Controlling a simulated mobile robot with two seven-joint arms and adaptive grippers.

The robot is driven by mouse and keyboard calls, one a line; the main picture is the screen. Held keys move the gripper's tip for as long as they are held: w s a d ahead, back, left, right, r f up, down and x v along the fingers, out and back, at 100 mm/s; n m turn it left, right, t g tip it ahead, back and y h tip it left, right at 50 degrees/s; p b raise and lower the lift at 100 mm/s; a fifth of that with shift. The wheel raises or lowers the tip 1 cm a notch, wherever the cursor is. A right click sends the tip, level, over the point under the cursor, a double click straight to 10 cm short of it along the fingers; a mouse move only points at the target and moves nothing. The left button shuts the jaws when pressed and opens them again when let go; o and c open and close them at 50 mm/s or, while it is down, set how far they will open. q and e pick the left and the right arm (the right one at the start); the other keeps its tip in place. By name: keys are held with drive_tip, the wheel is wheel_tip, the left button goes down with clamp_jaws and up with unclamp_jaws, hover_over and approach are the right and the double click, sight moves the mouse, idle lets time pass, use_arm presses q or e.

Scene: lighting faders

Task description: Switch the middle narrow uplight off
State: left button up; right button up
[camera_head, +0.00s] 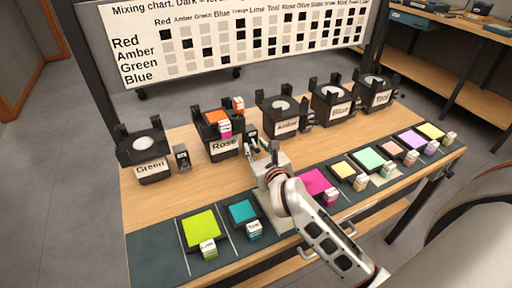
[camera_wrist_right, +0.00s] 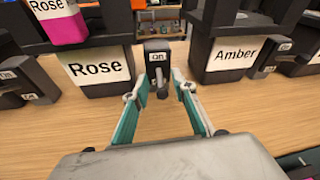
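Several black uplights stand in a row on the wooden table: Green (camera_head: 150,158), Rose (camera_head: 222,143), Amber (camera_head: 286,118) and two more to the right. Which ones count as narrow I cannot tell. A small black switch box (camera_wrist_right: 157,62) marked "ON" stands between Rose (camera_wrist_right: 97,71) and Amber (camera_wrist_right: 236,54), with a lever on its front. My right gripper (camera_head: 256,145) is open and empty in front of this box. In the right wrist view, the box shows between and beyond its teal-lined fingertips (camera_wrist_right: 155,88). My left gripper is not in view.
Another switch box (camera_head: 182,157) stands beside Green. Rose bears an orange filter (camera_head: 215,117) and tagged blocks. Coloured filters, including lime (camera_head: 202,229) and magenta (camera_head: 318,182), lie on the dark front strip. A mixing chart (camera_head: 230,40) stands behind. Bare wood lies under my right gripper.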

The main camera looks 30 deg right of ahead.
idle(0.3)
drive_tip(key=v, duration=1.2)
drive_tip(key=shift+r, duration=0.1)
drive_tip(key=shift+s, duration=0.1)
